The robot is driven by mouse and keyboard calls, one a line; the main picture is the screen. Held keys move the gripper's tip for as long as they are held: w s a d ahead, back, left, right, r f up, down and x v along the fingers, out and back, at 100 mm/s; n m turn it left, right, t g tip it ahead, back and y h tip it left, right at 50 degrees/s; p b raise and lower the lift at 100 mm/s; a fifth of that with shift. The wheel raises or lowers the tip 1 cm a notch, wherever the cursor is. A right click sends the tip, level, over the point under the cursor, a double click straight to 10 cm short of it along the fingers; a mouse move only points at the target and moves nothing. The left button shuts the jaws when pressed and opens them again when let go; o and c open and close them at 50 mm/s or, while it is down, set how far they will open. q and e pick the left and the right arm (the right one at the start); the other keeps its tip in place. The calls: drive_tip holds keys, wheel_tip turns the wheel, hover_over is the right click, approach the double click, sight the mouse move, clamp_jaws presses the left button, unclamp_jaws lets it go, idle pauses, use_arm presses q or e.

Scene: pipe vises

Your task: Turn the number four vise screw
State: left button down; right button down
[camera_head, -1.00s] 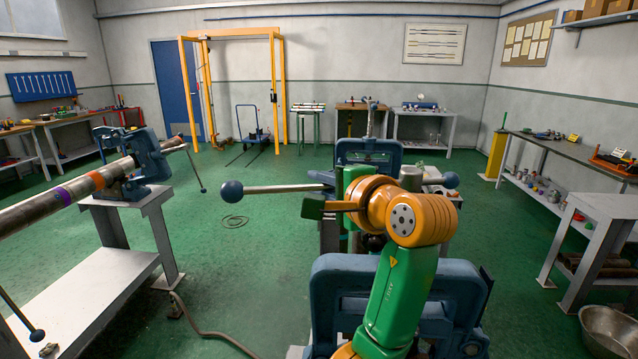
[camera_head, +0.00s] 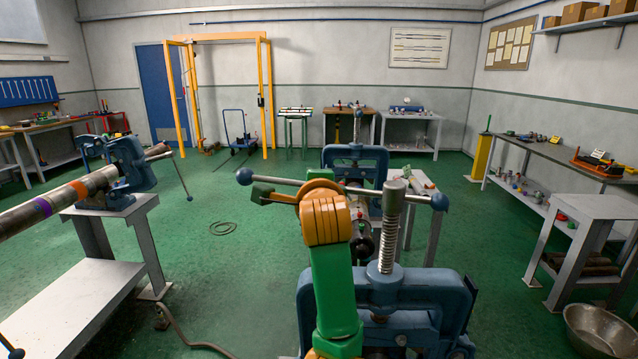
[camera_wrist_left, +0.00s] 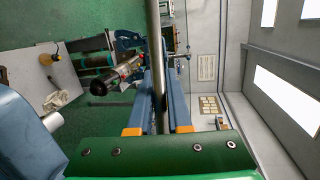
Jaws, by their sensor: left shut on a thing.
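The nearest vise (camera_head: 450,300) has a blue frame and an upright grey threaded screw (camera_head: 391,225). A grey handle bar (camera_head: 385,193) crosses the screw's top, with a blue ball at each end. The left ball (camera_head: 244,176) lies farther back than the right ball (camera_head: 440,202). My left arm reaches up to the bar's left part, where its orange wrist hides the fingers. In the left wrist view, my left gripper (camera_wrist_left: 159,80) is shut on a grey bar (camera_wrist_left: 153,20) passing between its blue fingers. I see no readable vise number. My right gripper is out of view.
Another blue vise (camera_head: 355,160) stands just behind. A third vise (camera_head: 128,170) at left holds a long pipe (camera_head: 60,198) on a grey stand. A metal bowl (camera_head: 600,325) sits at lower right. Green floor is open at left centre.

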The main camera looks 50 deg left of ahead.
use_arm(q)
drive_tip(key=shift+w+a+r, duration=0.1)
drive_tip(key=shift+w+r, duration=0.05)
drive_tip(key=shift+w, duration=0.15)
drive_tip(key=c, duration=0.8)
unclamp_jaws()
drive_tip(key=shift+c, duration=0.2)
drive_tip(key=b+v, duration=0.1)
drive_tip(key=v, duration=0.6)
drive_tip(key=shift+b, duration=0.4)
drive_tip(key=shift+s+a, duration=0.1)
drive_tip(key=shift+a, duration=0.05)
